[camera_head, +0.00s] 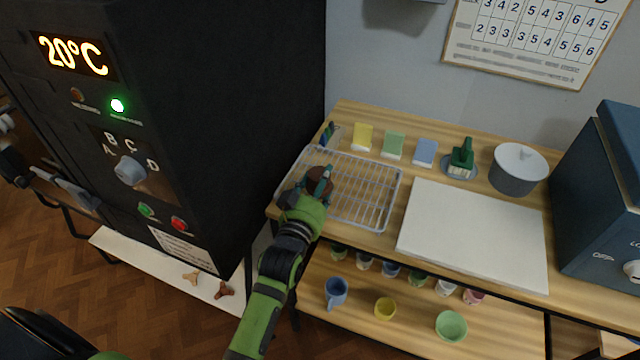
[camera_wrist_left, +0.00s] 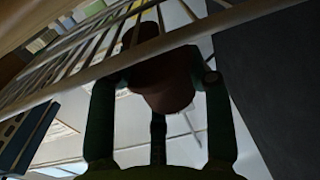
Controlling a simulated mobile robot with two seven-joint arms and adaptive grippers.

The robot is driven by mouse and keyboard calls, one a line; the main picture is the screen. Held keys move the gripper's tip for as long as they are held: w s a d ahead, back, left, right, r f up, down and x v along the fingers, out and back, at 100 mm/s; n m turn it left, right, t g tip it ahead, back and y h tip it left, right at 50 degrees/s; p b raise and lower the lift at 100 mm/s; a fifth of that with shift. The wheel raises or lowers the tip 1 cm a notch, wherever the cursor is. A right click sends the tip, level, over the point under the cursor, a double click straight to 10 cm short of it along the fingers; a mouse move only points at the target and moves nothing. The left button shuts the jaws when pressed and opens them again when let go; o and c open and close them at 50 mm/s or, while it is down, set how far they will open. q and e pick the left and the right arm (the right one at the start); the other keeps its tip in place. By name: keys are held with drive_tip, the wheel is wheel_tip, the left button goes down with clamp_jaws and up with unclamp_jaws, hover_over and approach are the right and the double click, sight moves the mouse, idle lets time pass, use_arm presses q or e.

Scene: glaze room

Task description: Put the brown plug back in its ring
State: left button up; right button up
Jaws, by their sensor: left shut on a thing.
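My left gripper (camera_head: 314,190) is over the near left part of the wire rack. It is shut on a dark brown, round, tapering thing (camera_head: 319,178), which may be the brown plug. In the left wrist view the brown thing (camera_wrist_left: 165,82) sits between the two green fingers, its flat end towards the camera. Rack bars cross in front of its upper part. I cannot tell whether it touches the rack. I cannot make out a ring for it in either view. My right gripper is not in view.
The wire rack (camera_head: 374,207) lies on the wooden bench, close beside the black kiln (camera_head: 225,110). A white board (camera_head: 475,235) and a lidded grey pot (camera_head: 516,180) stand to the right. Cups, including a blue mug (camera_head: 336,291), are on the shelf below.

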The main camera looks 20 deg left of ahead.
use_arm(q)
drive_tip(key=shift+s+r, duration=0.1)
drive_tip(key=shift+s, duration=0.1)
drive_tip(key=shift+d, duration=0.1)
drive_tip(key=o, duration=1.2)
drive_tip(key=shift+o, duration=0.4)
drive_tip(key=shift+f, duration=0.25)
drive_tip(key=shift+r, duration=0.35)
drive_tip(key=s+b, duration=0.1)
drive_tip(key=s, duration=1.1)
drive_tip(key=shift+d+b, duration=0.15)
drive_tip(key=shift+b, duration=0.2)
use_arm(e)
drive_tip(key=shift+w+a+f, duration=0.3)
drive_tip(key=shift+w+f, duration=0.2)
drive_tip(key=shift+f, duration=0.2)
